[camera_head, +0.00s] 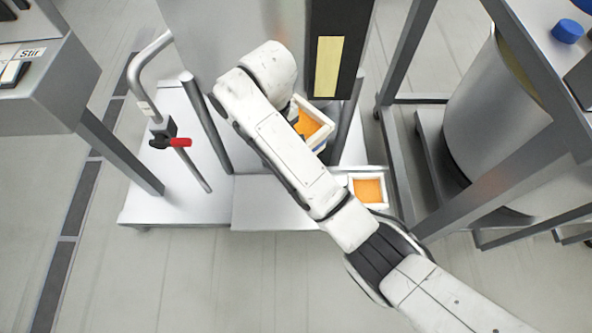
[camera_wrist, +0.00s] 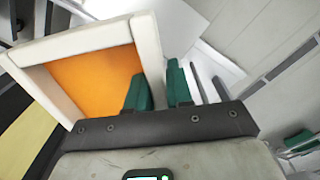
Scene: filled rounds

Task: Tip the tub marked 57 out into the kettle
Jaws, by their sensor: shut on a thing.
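My gripper (camera_wrist: 158,92) has green fingers and is shut on one wall of a white square tub (camera_wrist: 148,45). The tub holds an orange filling (camera_wrist: 95,80). In the head view this held tub (camera_head: 326,122) shows partly behind my arm, looking tilted, with orange inside. No number is readable on it, so I cannot tell whether it is marked 57. A large round steel vessel (camera_head: 490,120), perhaps the kettle, stands at the right and is partly hidden by a metal frame. My gripper's fingers are hidden in the head view.
A second white tub (camera_head: 368,178) with orange filling stands low, right of my arm. A steel platform (camera_head: 200,205) carries a bent pipe with a red-handled valve (camera_head: 178,142). A panel marked Stir (camera_head: 32,60) is at the left. The front floor is clear except for my arm.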

